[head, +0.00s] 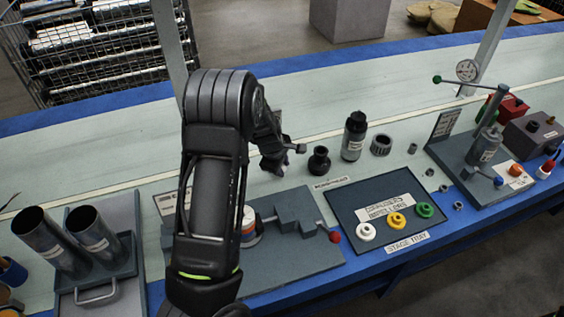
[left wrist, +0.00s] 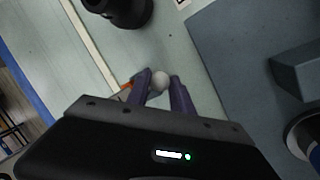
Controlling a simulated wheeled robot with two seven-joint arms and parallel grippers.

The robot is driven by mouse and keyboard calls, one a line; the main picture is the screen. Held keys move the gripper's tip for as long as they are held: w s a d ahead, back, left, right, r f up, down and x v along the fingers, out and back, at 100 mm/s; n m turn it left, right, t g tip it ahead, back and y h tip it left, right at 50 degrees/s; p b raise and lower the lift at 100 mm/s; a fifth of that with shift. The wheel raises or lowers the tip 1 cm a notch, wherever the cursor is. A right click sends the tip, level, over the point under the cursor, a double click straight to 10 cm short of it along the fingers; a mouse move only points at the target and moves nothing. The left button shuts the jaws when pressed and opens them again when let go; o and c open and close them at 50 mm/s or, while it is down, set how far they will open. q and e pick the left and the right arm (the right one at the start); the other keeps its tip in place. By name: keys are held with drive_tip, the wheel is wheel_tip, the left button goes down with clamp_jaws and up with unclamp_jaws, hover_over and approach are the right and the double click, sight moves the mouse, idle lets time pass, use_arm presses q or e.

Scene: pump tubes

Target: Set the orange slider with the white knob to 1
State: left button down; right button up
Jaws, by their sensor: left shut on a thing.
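The white knob (left wrist: 161,80) shows in the left wrist view between the two purple fingertips of my left gripper (left wrist: 160,87). The gripper is shut on the knob. A small orange piece of the slider (left wrist: 127,86) shows just left of the fingers; the rest of the slider and its scale are hidden by the gripper. In the head view my left gripper (head: 278,155) is low over the pale bench, behind my forearm, and the knob and slider cannot be made out there. My right gripper is not in view.
A black round fitting (head: 319,160) stands close right of the gripper, with a dark bottle (head: 354,136) beyond it. A grey stepped fixture (head: 325,258) lies in front. A dark tray (head: 348,209) with white, yellow and green rings is to the right. Two metal tubes (head: 92,236) stand at left.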

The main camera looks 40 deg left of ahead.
use_arm(q)
drive_tip(key=shift+s+f, duration=0.25)
drive_tip(key=shift+f, duration=0.1)
drive_tip(key=c, duration=1.1)
unclamp_jaws()
drive_tip(key=shift+w+a, duration=0.1)
drive_tip(key=shift+a, duration=0.05)
drive_tip(key=shift+c, duration=0.2)
drive_tip(key=shift+r, duration=0.1)
drive_tip(key=shift+r, duration=0.25)
drive_tip(key=p+v, duration=0.1)
drive_tip(key=v, duration=0.6)
drive_tip(key=shift+p, duration=0.3)
